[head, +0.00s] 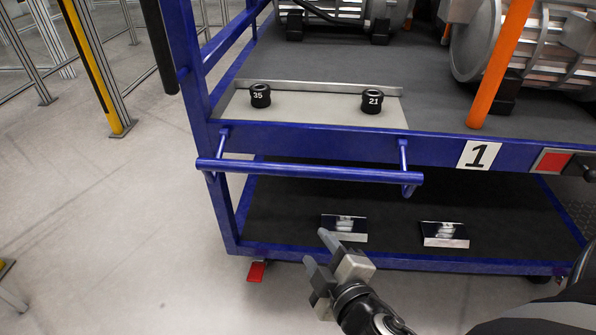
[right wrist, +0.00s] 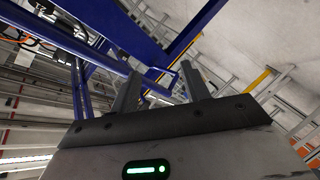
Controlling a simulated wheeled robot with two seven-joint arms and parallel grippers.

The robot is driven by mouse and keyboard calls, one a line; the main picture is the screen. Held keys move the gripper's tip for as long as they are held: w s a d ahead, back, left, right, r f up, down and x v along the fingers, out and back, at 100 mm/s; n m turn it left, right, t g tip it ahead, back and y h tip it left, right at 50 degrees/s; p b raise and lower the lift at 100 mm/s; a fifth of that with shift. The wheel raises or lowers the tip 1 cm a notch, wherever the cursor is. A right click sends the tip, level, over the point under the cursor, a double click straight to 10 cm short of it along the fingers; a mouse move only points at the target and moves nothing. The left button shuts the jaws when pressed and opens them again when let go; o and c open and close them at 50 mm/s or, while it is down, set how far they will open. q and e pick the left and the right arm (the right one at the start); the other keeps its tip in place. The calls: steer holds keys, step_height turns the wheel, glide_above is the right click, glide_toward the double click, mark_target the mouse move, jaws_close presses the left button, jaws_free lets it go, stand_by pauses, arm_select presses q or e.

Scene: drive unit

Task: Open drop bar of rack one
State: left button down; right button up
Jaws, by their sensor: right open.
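Rack one is a blue wheeled frame with a white "1" label (head: 479,155) on its front beam. A blue horizontal bar (head: 310,172) stands out in front of that beam on two short brackets. My left gripper is out of view.
The upper deck holds two black pieces marked 35 (head: 260,95) and 21 (head: 372,101), with large motors (head: 540,45) behind. Two metal blocks (head: 344,227) (head: 445,234) lie on the lower shelf. A yellow-black post (head: 92,65) and fencing stand left.

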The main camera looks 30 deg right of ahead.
mark_target(301, 165)
step_height(301, 165, up, 6)
steer(key=w+d+n+t+h+b, duration=0.1)
steer(key=w+d+n+t+h, duration=0.1)
steer(key=n+t, duration=0.3)
steer(key=shift+n+g, duration=0.5)
steer(key=shift+g, duration=0.2)
steer(key=p+x, duration=0.1)
steer(key=x, duration=0.3)
steer(key=p+x, duration=0.2)
steer(key=x, duration=0.3)
steer(key=p+x, duration=0.1)
steer(key=x, duration=0.3)
steer(key=shift+w+d+f, duration=0.15)
steer(key=shift+w+f, duration=0.15)
steer(key=shift+w, duration=0.1)
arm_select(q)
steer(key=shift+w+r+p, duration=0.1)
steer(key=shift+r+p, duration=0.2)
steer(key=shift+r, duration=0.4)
arm_select(e)
steer(key=shift+w+d, duration=0.1)
steer(key=shift+w, duration=0.45)
